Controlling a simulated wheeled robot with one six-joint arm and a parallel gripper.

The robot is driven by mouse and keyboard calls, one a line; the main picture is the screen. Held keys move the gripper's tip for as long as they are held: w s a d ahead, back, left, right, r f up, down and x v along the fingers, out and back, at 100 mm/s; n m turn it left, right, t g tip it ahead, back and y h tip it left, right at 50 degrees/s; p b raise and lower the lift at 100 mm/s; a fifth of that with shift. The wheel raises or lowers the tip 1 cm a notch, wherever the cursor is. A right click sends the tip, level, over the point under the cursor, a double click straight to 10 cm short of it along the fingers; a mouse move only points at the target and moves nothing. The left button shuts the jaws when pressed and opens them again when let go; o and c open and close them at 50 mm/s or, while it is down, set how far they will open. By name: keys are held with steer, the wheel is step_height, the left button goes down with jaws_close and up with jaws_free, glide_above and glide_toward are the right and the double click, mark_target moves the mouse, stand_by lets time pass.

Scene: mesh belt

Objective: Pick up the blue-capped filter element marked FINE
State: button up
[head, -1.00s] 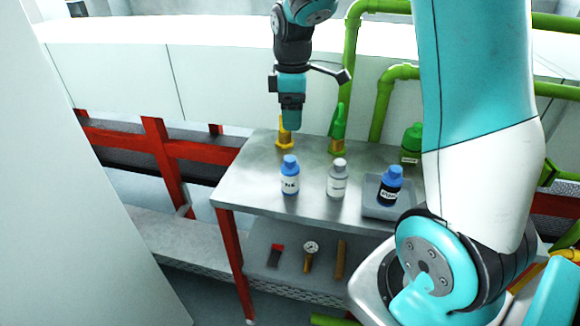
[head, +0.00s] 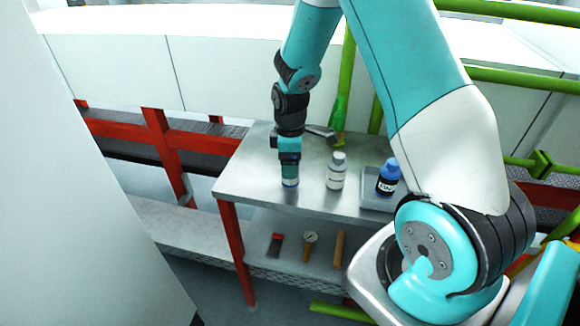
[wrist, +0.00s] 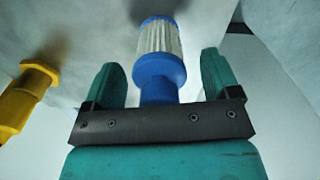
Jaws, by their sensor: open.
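A filter element with a blue cap and white pleated body (wrist: 158,40) stands on the steel table in the wrist view. My gripper (wrist: 159,62) is open, with one finger on each side of its blue neck. No hold shows. A second blue-capped element (head: 387,178), with a black label too small to read surely, is in the grey tray (head: 372,203) to the right.
A grey-capped white element (head: 337,172) stands between my gripper and the tray on the steel table (head: 245,175). A yellow fitting (wrist: 35,85) is left in the wrist view. A green fitting (head: 338,122) stands behind.

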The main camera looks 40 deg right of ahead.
steer(key=shift+f, duration=0.2)
steer(key=c, duration=1.1)
steer(key=shift+o, duration=0.2)
steer(key=shift+r, duration=0.15)
